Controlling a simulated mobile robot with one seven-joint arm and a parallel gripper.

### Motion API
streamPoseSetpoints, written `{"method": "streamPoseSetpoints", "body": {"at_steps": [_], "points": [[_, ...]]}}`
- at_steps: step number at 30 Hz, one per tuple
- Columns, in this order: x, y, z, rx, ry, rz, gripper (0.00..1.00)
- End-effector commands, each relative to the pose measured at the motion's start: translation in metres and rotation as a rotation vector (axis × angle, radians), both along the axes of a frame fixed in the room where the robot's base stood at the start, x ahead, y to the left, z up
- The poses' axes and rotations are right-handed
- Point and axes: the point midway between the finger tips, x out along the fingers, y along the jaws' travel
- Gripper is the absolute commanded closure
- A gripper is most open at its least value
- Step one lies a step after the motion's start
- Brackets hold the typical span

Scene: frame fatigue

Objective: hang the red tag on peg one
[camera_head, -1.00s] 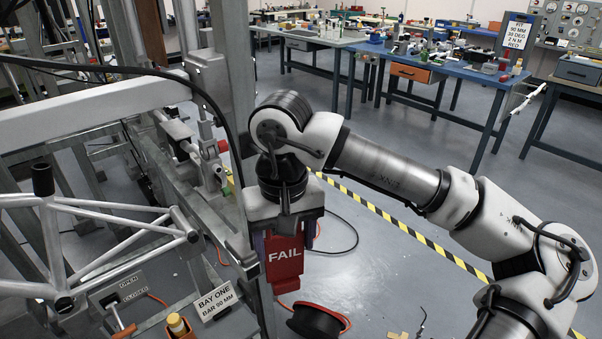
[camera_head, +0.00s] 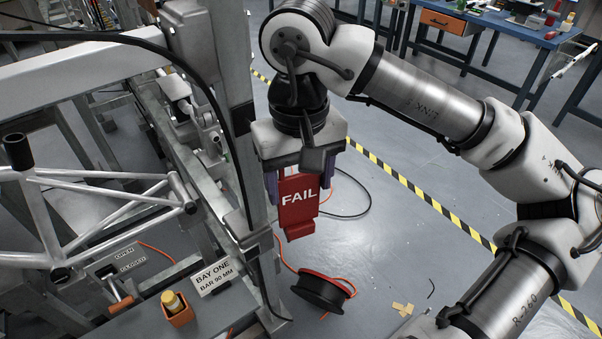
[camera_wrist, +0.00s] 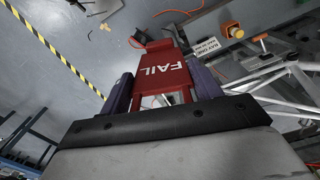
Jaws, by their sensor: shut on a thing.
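The red tag (camera_head: 299,205) has the word FAIL in white and hangs down from my gripper (camera_head: 299,192). My gripper is shut on it, with a purple-grey finger on each side of the tag. The wrist view also shows the red tag (camera_wrist: 162,73) between the two fingers of my gripper (camera_wrist: 160,88). The tag is in the air, to the right of the grey upright post (camera_head: 240,130) and apart from the floor. I cannot make out peg one in either view.
A bay sign (camera_head: 212,278) reading BAY ONE stands at lower left, beside an orange holder with a yellow-topped item (camera_head: 176,308). A silver tube frame (camera_head: 95,215) is at left. A black cable reel (camera_head: 322,290) lies on the floor.

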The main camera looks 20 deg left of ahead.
Motion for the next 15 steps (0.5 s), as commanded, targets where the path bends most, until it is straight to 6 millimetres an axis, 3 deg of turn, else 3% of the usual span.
{"method": "streamPoseSetpoints", "body": {"at_steps": [8, 15], "points": [[-0.001, -0.001, -0.002, 0.001, -0.001, 0.004, 0.49], [0.008, 0.010, -0.002, 0.000, 0.000, 0.004, 0.49]]}}
